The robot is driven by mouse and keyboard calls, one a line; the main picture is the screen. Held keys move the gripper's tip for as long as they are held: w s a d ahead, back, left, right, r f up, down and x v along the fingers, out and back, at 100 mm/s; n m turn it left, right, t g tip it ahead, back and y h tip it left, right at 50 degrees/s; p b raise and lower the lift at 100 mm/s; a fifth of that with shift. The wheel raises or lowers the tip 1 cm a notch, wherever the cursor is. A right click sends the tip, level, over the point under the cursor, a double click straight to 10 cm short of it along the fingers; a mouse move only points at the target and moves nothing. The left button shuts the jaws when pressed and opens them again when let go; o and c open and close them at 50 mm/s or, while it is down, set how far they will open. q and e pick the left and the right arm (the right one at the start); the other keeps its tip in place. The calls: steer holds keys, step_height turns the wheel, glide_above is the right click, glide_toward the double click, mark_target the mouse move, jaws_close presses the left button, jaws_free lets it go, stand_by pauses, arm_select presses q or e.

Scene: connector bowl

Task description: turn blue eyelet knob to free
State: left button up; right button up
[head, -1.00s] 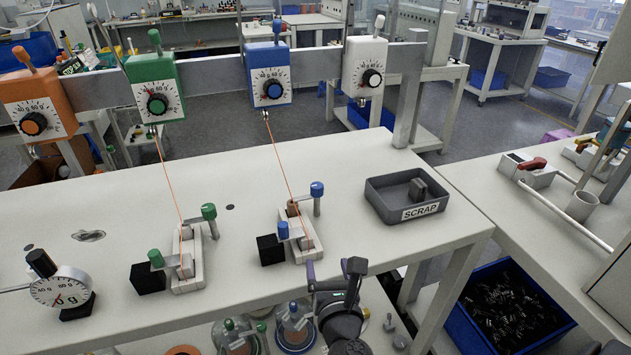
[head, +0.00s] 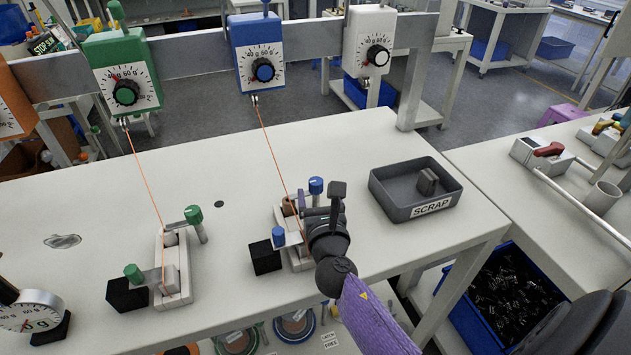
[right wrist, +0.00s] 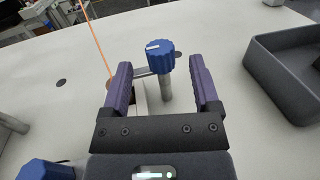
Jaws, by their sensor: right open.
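The blue fixture (head: 300,262) stands on the white bench and has two blue knobs. The rear blue knob (head: 316,186) is on a grey post; the front blue knob (head: 278,236) is lower, to the left. My right gripper (head: 322,204) is open just in front of the rear knob and partly hides the fixture. In the right wrist view, the rear knob (right wrist: 160,58) with its white mark shows between the open, empty fingers, touching neither. The front knob (right wrist: 45,170) is at the lower left there. My left gripper is not in view.
An orange thread (head: 275,150) runs from the blue dial gauge (head: 258,55) down to the fixture. A black block (head: 265,257) is left of it. The grey scrap tray (head: 405,205) is to the right. The green fixture (head: 172,270) is farther left, with clear bench between.

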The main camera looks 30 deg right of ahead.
mark_target(317, 189)
steer(key=x, duration=0.4)
steer(key=shift+b, duration=0.3)
jaws_close()
